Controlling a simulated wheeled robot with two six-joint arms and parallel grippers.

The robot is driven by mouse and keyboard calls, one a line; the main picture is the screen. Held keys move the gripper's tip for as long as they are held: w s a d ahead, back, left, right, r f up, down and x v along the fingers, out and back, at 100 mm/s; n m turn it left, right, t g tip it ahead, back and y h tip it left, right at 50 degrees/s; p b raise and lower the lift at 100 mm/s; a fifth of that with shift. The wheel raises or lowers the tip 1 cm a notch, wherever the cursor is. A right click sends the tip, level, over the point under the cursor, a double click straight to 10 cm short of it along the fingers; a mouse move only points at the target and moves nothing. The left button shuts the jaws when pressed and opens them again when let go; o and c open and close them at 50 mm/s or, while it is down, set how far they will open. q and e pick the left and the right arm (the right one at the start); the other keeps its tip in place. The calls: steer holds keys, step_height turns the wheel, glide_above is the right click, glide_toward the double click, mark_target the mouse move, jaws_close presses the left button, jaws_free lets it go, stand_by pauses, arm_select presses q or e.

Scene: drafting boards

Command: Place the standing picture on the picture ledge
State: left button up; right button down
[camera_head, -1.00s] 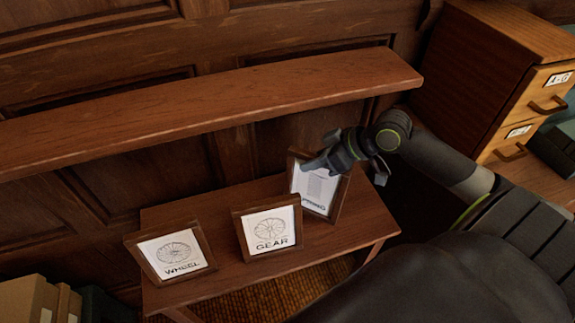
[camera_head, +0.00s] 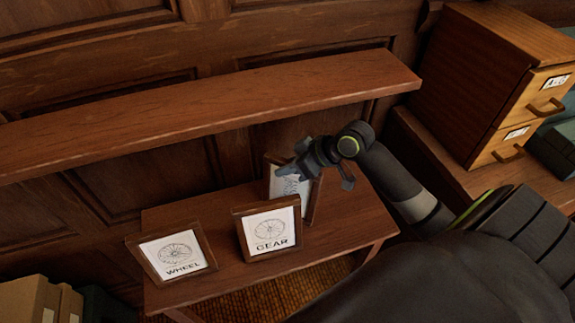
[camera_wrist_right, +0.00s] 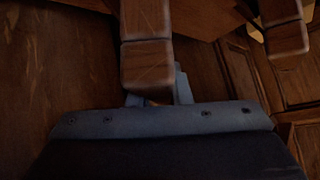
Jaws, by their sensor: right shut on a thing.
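My right gripper (camera_head: 294,170) is shut on the upper edge of a framed picture (camera_head: 310,200) with a dark wooden frame and white sheet. The picture is upright and slightly turned; the gripper and the GEAR picture hide part of it, and its label cannot be read. Whether its bottom touches the low table is unclear. In the right wrist view a wooden bar (camera_wrist_right: 147,60) reaches between the fingers. The picture ledge (camera_head: 200,105) is a long wooden shelf on the panelled wall, above and behind the gripper, with a bare top. My left gripper is out of view.
The GEAR picture (camera_head: 268,228) and WHEEL picture (camera_head: 172,253) stand on the low table (camera_head: 200,292), close in front and to the left. A drawer cabinet (camera_head: 500,85) stands at the right. Boxes (camera_head: 30,300) sit at lower left.

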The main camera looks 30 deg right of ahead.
steer(key=c, duration=1.7)
jaws_free()
steer(key=shift+f, duration=0.1)
steer(key=o, duration=0.4)
